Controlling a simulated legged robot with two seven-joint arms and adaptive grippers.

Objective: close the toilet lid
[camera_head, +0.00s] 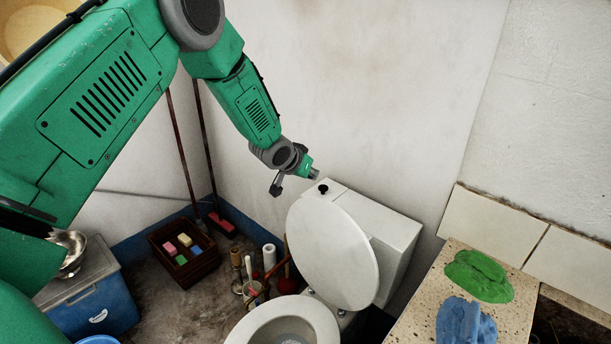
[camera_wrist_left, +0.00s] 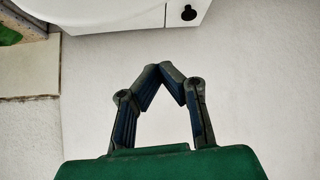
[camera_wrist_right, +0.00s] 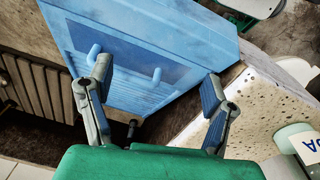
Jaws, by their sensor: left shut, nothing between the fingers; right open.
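The white toilet lid (camera_head: 335,255) stands raised, leaning back against the tank (camera_head: 395,245). The bowl with its seat (camera_head: 262,322) is below it, open and cut off by the bottom edge. My left gripper (camera_head: 314,174) is at the upper left of the lid, near the tank's black button (camera_head: 323,187). In the left wrist view my left gripper (camera_wrist_left: 165,68) is shut and empty, its fingertips meeting. The button (camera_wrist_left: 189,13) and part of the white lid (camera_wrist_left: 95,12) show there at the top. My right gripper (camera_wrist_right: 155,82) is open and empty, seen only in its wrist view.
A speckled counter (camera_head: 420,310) on the right holds a green cloth (camera_head: 478,276) and a blue cloth (camera_head: 465,322). A crate (camera_head: 160,240) with colored blocks, and brushes and bottles, stand on the floor left of the toilet. A blue panel (camera_wrist_right: 190,40) is beyond my right gripper.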

